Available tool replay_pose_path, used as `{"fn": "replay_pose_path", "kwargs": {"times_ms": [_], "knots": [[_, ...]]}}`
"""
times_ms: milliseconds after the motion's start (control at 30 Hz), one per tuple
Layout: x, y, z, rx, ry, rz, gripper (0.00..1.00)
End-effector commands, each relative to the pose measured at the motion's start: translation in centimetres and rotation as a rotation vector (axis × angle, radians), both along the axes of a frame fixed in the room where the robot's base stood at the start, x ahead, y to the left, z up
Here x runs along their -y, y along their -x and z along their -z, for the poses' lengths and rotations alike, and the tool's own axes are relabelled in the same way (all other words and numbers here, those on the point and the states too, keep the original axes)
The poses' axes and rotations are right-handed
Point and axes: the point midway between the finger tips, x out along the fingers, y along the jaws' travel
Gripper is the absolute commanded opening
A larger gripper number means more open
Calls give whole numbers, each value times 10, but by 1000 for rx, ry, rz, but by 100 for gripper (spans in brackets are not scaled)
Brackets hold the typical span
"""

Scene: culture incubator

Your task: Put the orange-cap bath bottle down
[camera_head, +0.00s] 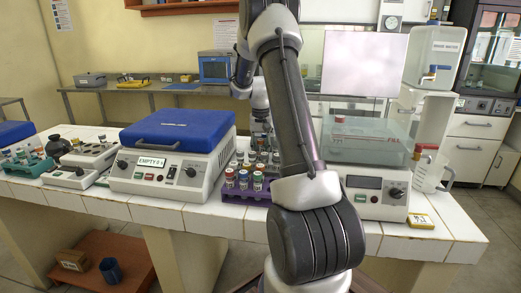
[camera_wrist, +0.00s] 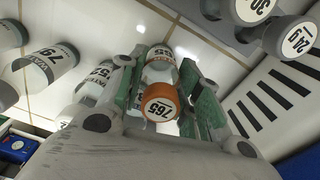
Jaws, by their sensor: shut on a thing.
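The orange-cap bottle (camera_wrist: 160,102) shows in the wrist view, cap toward the camera, with 765 on the cap and a pale labelled body behind it. My gripper (camera_wrist: 163,75) has a green-padded finger on each side of the bottle and is shut on it. The bottle's base is hidden behind its cap and body, so I cannot tell whether it touches the white tiled surface (camera_wrist: 120,18). In the head view my arm blocks the middle of the scene, and I cannot make out the gripper or this bottle there.
In the wrist view, bottles marked 52 (camera_wrist: 98,78) and 79 (camera_wrist: 50,65) stand left; grey-capped ones (camera_wrist: 296,40) and a striped panel (camera_wrist: 270,100) are right. The head view shows a blue-lidded device (camera_head: 178,130), a purple tube rack (camera_head: 245,196) and a water bath (camera_head: 365,150).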

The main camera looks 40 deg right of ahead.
Motion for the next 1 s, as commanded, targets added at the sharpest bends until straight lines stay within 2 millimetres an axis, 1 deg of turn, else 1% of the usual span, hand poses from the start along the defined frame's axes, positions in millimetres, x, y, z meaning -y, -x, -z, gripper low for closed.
{"fn": "replay_pose_path", "kwargs": {"times_ms": [167,200,300,567,667,767,867,1000], "knots": [[0,0,3,0,0,0,9],[0,0,3,0,0,0,39],[0,0,3,0,0,0,56],[0,0,2,0,0,0,56],[0,0,-1,0,0,0,56],[0,-1,-13,3,1,0,56],[0,-1,-33,5,2,0,56],[0,-1,-66,4,2,0,56]]}}
